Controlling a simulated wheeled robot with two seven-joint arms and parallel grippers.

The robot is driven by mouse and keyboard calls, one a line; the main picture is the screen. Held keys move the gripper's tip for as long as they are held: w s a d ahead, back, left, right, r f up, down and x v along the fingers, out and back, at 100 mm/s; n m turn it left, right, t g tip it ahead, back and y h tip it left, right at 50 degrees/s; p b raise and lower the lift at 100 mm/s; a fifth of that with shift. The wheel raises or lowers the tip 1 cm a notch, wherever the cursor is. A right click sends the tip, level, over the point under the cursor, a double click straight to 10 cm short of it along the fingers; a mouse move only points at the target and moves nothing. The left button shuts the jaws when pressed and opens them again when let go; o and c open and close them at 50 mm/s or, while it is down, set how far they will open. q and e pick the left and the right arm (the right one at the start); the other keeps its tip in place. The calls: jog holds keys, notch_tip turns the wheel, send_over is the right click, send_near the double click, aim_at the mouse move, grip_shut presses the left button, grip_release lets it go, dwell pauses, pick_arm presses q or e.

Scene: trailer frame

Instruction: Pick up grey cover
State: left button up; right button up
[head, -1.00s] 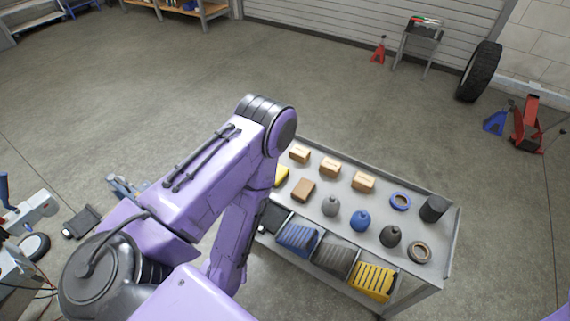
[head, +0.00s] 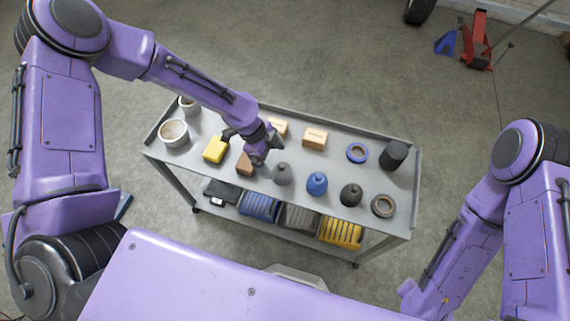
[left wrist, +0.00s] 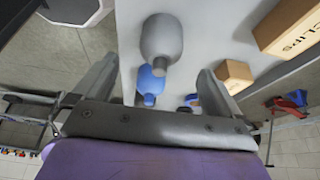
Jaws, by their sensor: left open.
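The grey cover (head: 282,173) is a small rounded, bottle-like piece with a narrow neck. It stands on the top shelf of the cart (head: 393,213), left of a blue one (head: 317,183) and a darker one (head: 350,194). My left gripper (head: 265,155) is just up and left of it in the head view, open and empty. In the left wrist view the grey cover (left wrist: 162,38) shows ahead, between the lines of the spread fingers (left wrist: 155,70), apart from them. The blue one (left wrist: 150,84) shows behind it. My right arm is at the right; its gripper is out of view.
Brown boxes (head: 315,138), a yellow block (head: 215,149), white pots (head: 174,132), tape rolls (head: 357,152) and a black cylinder (head: 393,155) share the top shelf. A brown box sits close to my left gripper.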

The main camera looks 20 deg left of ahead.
aim_at(279, 167)
pick_arm(q)
jog(key=x, duration=0.2)
jog(key=shift+s+d+f, duration=0.1)
jog(key=shift+s+f, duration=0.05)
jog(key=shift+f, duration=0.15)
jog(key=x, duration=0.2)
jog(key=p+x, duration=0.1)
jog(key=x, duration=0.2)
jog(key=shift+w+f, duration=0.25)
jog(key=shift+f, duration=0.05)
jog(key=c, duration=1)
jog(key=shift+c, duration=0.2)
jog(key=shift+r, duration=0.1)
